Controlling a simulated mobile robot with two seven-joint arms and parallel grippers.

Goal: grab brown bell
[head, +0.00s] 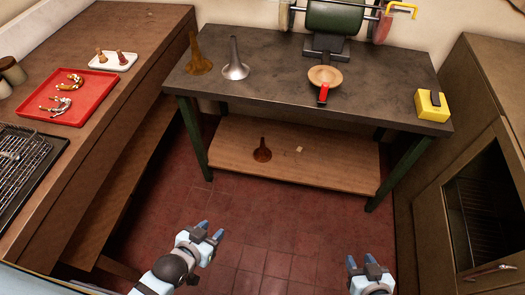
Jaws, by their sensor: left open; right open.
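A dark reddish-brown bell (262,151) stands, flared end down, on the wooden lower shelf (330,170) of the metal-topped bench. A yellowish-brown bell (197,57) and a silver-grey bell (235,62) stand the same way on the bench top (285,75), near its left end. My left gripper (210,230) is open and empty, low in the picture over the red tiled floor, apart from the bench. My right gripper (361,261) is open and empty near the bottom edge, right of centre. Neither touches a bell.
A cabinet (480,160) stands right. The floor before the bench is clear.

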